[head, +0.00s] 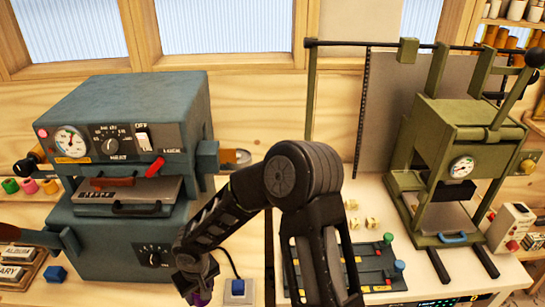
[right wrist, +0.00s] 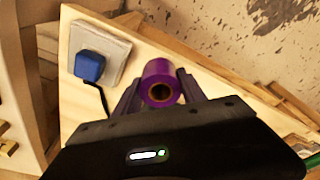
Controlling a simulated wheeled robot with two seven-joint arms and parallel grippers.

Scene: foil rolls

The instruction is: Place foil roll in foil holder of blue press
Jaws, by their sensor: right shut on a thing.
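The blue press (head: 135,140) is a blue-grey machine on the left of the head view, with a gauge, knobs and red levers. A short grey and brass-coloured fitting (head: 237,157) sticks out on its right side; I cannot tell if it is the foil holder. My right gripper (head: 196,284) is low in front of the press, partly hidden by my own arm. It is shut on a purple foil roll (right wrist: 160,70), whose open end faces the right wrist camera. Only a bit of the roll (head: 201,298) shows in the head view. My left gripper is not in view.
A green press (head: 455,160) stands on the right. A rack with coloured knobs (head: 355,270) lies in front of it. A blue plug on a pale plate (head: 236,288) is right of my gripper. Small coloured rolls (head: 30,186) are at the left edge.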

